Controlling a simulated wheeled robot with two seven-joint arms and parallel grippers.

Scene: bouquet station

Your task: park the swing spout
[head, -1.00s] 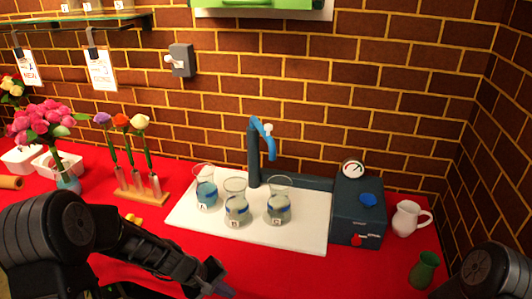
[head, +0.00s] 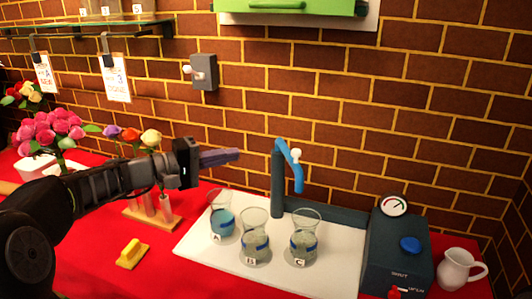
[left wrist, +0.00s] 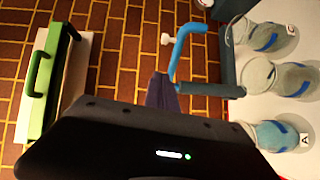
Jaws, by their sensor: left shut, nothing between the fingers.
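The swing spout (head: 291,158) is a bright blue bent tube on a dark blue post (head: 278,185), with a white knob beside it. Its outlet end hangs down to the front right, nearest beaker C (head: 305,238). The spout also shows in the left wrist view (left wrist: 184,48). My left gripper (head: 234,155) is shut and empty, raised left of the spout, fingers pointing toward it with a gap in the head view. In the left wrist view its fingers (left wrist: 161,92) appear just below the spout's bend; depth there is hard to judge. My right gripper is out of view.
Beakers A (head: 221,222) and B (head: 255,245) stand with C on a white board (head: 335,265). A dark blue pump box (head: 398,250) with gauge stands right, beside a white jug (head: 458,268). A flower rack (head: 150,217) stands below my left arm. A wall switch (head: 203,72) is above.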

